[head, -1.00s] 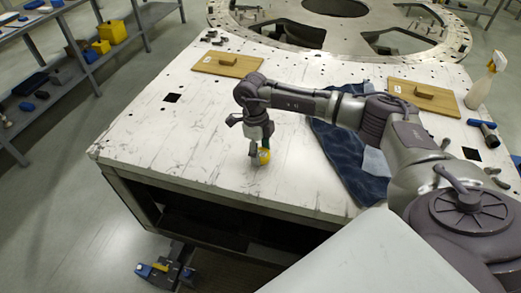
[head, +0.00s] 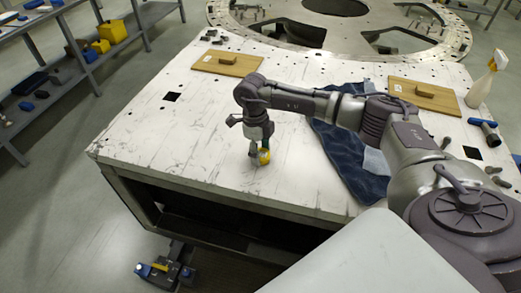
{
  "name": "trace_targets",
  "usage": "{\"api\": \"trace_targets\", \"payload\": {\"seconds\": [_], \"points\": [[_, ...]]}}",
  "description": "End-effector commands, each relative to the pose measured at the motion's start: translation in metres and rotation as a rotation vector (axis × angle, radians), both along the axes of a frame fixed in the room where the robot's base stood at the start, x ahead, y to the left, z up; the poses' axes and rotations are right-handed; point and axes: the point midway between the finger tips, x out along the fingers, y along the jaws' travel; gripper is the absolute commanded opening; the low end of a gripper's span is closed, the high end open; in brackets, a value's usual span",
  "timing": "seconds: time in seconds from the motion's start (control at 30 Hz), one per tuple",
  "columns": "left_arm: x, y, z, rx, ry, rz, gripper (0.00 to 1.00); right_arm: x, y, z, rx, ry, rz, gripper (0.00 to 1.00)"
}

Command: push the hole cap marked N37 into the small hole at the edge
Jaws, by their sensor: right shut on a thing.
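My right gripper (head: 258,150) points down over the front part of the white table plate (head: 190,140). It is shut on a small yellow cap (head: 264,157), held at or just above the plate's surface; I cannot tell if it touches. The marking on the cap is too small to read. Small dark holes are scattered along the plate's edges; the spot right under the gripper is hidden. My left gripper is not in view.
Wooden boards with handles lie at the back left (head: 227,62) and right (head: 424,94). A blue cloth (head: 345,150) lies right of the gripper. A spray bottle (head: 481,85) and a blue-handled tool (head: 485,130) are at the right. A large metal ring (head: 300,38) is behind. The plate's left side is mostly clear.

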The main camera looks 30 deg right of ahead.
Motion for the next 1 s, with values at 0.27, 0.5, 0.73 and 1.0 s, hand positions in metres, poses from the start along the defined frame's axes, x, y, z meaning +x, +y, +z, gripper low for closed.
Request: {"api": "trace_targets", "payload": {"seconds": [0.27, 0.5, 0.73, 1.0], "points": [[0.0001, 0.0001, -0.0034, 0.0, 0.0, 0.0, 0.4, 0.0, 0.0002, -0.004, 0.0, 0.0, 0.0, 0.24], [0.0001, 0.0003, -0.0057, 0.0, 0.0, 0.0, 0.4, 0.0, 0.0002, -0.007, 0.0, 0.0, 0.0, 0.24], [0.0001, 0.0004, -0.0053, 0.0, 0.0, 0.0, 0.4, -0.0001, 0.0001, -0.0065, 0.0, 0.0, 0.0, 0.87], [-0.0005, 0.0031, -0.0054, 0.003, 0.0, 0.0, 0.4, 0.0, 0.0001, -0.0063, 0.0, 0.0, 0.0, 0.87]]}}
